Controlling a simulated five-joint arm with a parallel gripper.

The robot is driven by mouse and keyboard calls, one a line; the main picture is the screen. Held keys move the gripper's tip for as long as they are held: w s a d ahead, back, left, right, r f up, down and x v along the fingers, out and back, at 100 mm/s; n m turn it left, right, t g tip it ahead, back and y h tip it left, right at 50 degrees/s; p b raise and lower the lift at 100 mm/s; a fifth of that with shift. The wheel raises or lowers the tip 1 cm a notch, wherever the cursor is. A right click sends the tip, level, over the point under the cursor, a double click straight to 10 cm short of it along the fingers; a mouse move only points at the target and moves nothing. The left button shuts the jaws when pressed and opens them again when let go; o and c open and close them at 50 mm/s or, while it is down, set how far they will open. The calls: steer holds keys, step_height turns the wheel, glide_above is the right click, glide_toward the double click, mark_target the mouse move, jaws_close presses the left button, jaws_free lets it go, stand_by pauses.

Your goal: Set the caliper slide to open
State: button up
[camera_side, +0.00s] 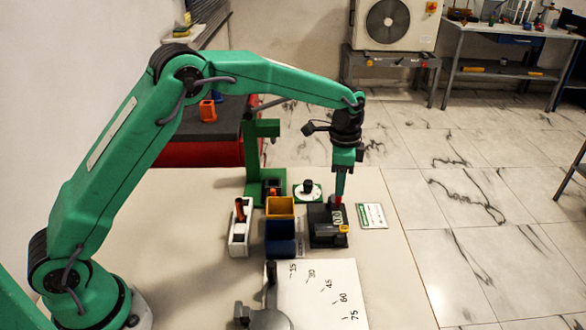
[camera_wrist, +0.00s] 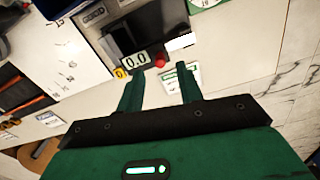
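A dark box-shaped gauge (camera_side: 322,232) with a small display reading 0.0 stands on the light table; it seems to be the caliper. In the wrist view the gauge (camera_wrist: 115,45) shows its display (camera_wrist: 135,58) and a red round knob (camera_wrist: 159,60) beside it, perhaps the slide's handle. My gripper (camera_side: 339,199) points down over the gauge. In the wrist view my gripper (camera_wrist: 159,69) is open, its two green fingers apart, with the knob in line with the gap. I cannot tell whether the fingertips reach down around the knob. Nothing is held.
A yellow bin (camera_side: 280,207) and a blue bin (camera_side: 281,240) stand left of the gauge. A green-rimmed dial (camera_side: 307,193) and a green stand (camera_side: 252,158) are behind. A small card (camera_side: 371,215) lies right. An angle sheet (camera_side: 320,300) lies in front.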

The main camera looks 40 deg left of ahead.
steer(key=shift+f, duration=2.65)
steer(key=shift+c, duration=0.3)
jaws_close()
